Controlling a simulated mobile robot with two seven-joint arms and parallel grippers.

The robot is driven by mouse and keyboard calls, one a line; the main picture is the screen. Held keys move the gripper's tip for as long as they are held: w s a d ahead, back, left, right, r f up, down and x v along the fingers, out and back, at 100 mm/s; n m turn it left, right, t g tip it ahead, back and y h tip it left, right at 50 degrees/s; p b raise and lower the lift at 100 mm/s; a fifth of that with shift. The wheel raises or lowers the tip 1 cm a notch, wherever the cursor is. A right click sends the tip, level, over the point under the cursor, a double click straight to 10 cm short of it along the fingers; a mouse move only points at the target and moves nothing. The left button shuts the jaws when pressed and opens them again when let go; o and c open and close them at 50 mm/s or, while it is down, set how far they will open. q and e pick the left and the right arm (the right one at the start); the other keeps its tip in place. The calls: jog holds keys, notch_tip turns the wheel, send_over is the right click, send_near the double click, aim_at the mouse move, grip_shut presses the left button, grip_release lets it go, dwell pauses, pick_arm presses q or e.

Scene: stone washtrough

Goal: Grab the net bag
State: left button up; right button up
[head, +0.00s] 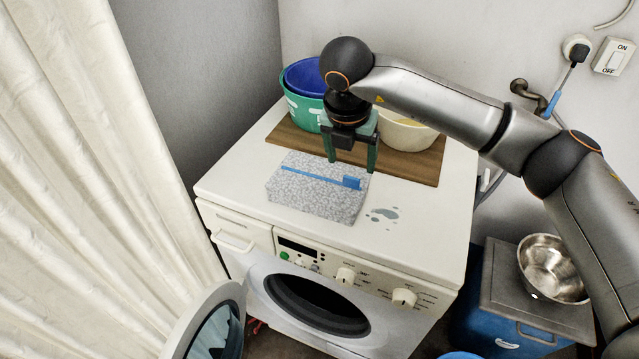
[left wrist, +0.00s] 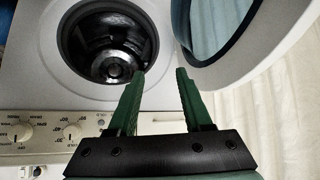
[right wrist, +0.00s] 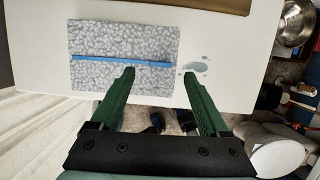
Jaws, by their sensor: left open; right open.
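My left gripper (left wrist: 160,74) is open and empty in front of the washing machine, outside the head view. The round drum opening (left wrist: 108,45) lies beyond its fingers, with the open door (left wrist: 222,35) beside it. The drum's inside is dark.
A steel bowl (head: 548,262) is at right.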

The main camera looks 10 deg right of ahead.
aim_at(352, 178)
jog(key=x, duration=0.6)
jog(key=shift+s+p, duration=0.15)
jog(key=shift+p, duration=0.25)
jog(key=shift+r, duration=0.1)
grip_shut()
dwell(0.4)
